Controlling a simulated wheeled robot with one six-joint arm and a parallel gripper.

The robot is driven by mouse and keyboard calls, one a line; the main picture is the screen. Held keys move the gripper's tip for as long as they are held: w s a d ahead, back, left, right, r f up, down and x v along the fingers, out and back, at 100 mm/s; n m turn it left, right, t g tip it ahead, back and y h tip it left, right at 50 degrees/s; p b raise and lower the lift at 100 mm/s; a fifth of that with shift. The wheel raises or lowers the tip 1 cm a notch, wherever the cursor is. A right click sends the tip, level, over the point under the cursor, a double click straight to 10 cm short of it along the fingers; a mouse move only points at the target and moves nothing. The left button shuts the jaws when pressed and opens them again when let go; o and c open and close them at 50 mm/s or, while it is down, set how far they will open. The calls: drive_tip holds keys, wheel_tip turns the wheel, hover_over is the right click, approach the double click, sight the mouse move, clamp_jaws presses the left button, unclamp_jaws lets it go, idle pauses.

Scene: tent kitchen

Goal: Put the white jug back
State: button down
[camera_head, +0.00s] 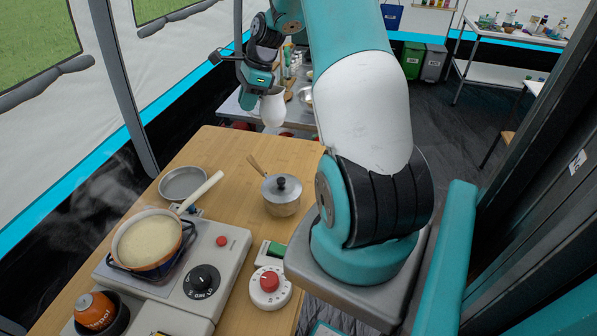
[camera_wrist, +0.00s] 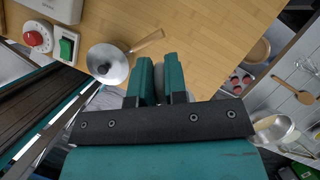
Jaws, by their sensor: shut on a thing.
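The white jug (camera_head: 273,107) is in the head view, held up beyond the far edge of the wooden table. My gripper (camera_head: 262,89) is shut on the jug near its upper part. The jug looks about upright, and open space shows around its lower part. In the wrist view my gripper's teal fingers (camera_wrist: 160,78) are close together. Little of the jug can be made out there, as the fingers and palm hide most of it.
The wooden table (camera_head: 232,150) bears a steaming pan (camera_head: 150,242) on a hob, a shallow metal dish (camera_head: 183,183), a lidded pot (camera_head: 282,195) and a red-knobbed timer (camera_head: 269,284). A metal side table with utensils and a bowl (camera_wrist: 272,128) stands beyond.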

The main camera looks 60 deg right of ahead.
sight(275, 88)
drive_tip(key=s+d+m, duration=0.1)
drive_tip(key=d+m, duration=0.1)
drive_tip(key=s+d+r+m+t+h, duration=0.1)
drive_tip(key=d+m, duration=0.1)
drive_tip(key=s+d+m+h, duration=0.1)
drive_tip(key=d+m, duration=0.1)
drive_tip(key=d, duration=0.1)
drive_tip(key=shift+s+r+t, duration=0.15)
drive_tip(key=shift+s+t, duration=0.05)
drive_tip(key=shift+t, duration=0.1)
drive_tip(key=shift+s+d+m, duration=0.15)
drive_tip(key=shift+d+m, duration=0.1)
drive_tip(key=shift+m, duration=0.25)
wheel_tip(275, 88, down, 20)
drive_tip(key=p, duration=0.3)
drive_tip(key=shift+d, duration=0.1)
drive_tip(key=c, duration=1.1)
unclamp_jaws()
drive_tip(key=shift+c, duration=0.2)
